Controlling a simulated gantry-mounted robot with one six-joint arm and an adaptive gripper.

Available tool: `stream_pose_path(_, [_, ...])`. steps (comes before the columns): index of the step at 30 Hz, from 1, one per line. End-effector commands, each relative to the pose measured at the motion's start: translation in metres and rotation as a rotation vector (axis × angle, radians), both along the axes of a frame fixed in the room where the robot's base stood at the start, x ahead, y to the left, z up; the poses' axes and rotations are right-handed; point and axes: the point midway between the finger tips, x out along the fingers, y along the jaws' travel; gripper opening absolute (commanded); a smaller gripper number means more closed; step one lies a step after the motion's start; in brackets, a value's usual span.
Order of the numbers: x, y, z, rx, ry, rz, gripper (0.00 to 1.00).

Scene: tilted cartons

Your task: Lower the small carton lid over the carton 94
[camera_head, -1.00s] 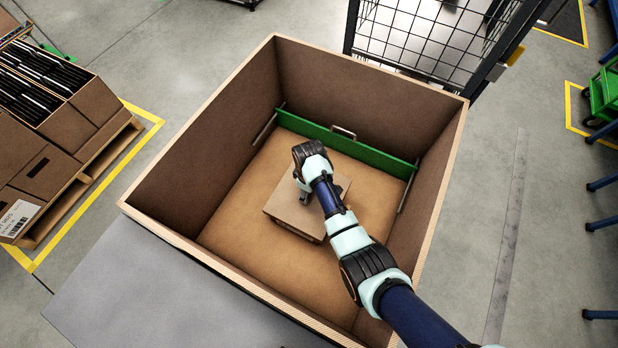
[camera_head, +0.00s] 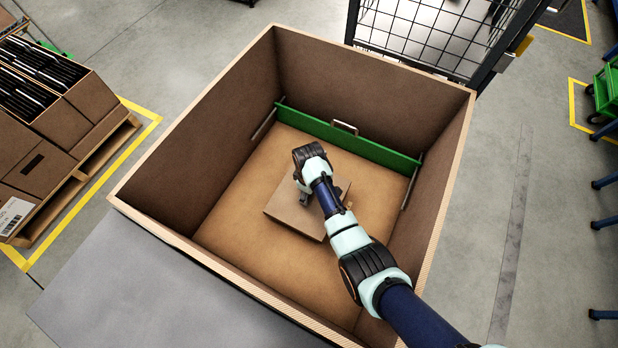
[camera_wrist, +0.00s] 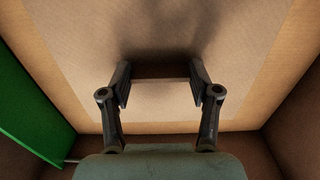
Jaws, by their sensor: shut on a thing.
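The small carton lid (camera_head: 285,212) is a flat tan square low inside a big open brown box (camera_head: 200,150). My gripper (camera_head: 304,197) is at the lid's upper middle and partly covered by my arm. In the wrist view, my gripper (camera_wrist: 160,78) is shut on a dark brown upright strip (camera_wrist: 160,71) between its fingers, which looks like a grip on the lid. The pale lid top (camera_wrist: 160,110) spreads around the fingers.
A green panel (camera_head: 370,148) with a handle stands along the box's far wall, apart from the lid. The box walls rise on all sides of my arm. Bare box floor (camera_head: 240,245) surrounds the lid. A grey surface (camera_head: 150,290) adjoins the box's near left side.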

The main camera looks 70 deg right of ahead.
Motion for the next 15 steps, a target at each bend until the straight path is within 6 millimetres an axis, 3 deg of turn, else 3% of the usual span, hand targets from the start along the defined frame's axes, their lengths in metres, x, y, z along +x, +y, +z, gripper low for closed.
stream_pose_path(15, [0.0001,-0.0001,-0.0029,0.000,0.000,0.000,0.34])
